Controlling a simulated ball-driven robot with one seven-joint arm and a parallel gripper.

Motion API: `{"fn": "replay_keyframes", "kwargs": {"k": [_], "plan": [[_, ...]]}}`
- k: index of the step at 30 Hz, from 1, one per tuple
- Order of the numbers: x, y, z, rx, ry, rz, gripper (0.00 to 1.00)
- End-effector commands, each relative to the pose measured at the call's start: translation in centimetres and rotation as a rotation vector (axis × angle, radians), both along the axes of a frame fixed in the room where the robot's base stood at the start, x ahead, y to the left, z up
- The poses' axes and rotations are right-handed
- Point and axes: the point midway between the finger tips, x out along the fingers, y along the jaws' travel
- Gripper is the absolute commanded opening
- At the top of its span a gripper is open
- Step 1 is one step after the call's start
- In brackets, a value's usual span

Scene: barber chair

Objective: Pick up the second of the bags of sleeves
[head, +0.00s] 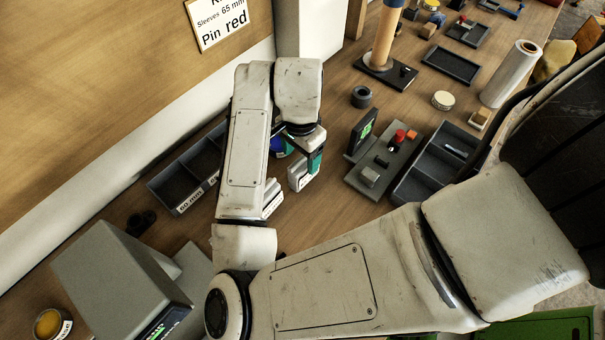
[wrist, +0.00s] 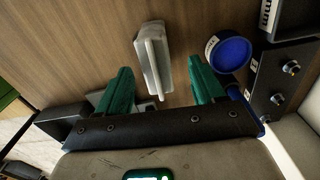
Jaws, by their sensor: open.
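A pale grey-white bag (wrist: 153,60) with a raised ridge lies on the wooden bench in the wrist view. It is ahead of and between my spread fingers, apart from both. My gripper (wrist: 160,88) has two green fingers, is open and holds nothing. In the head view my gripper (head: 302,158) hangs above the bench, with a white labelled bag (head: 298,178) just below it. Another white bag (head: 271,198) shows beside my arm link, partly hidden by it. The bag labels are too small to read.
A round blue-lidded tin (wrist: 228,50) stands close to the right finger. Dark compartment bins (head: 180,190) lie left of my arm. A device with a red button (head: 398,137) and a dark tray (head: 432,165) stand to the right. Bare bench lies between.

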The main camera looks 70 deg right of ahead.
Motion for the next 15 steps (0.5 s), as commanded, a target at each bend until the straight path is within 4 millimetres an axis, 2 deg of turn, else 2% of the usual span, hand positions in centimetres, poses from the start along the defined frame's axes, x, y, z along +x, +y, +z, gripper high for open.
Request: {"fn": "replay_keyframes", "kwargs": {"k": [5, 15], "plan": [[-0.1, 0.0, -1.0, 0.0, 0.0, 0.001, 0.68], [-0.5, 0.0, -5.1, 0.0, 0.0, 0.001, 0.68]]}}
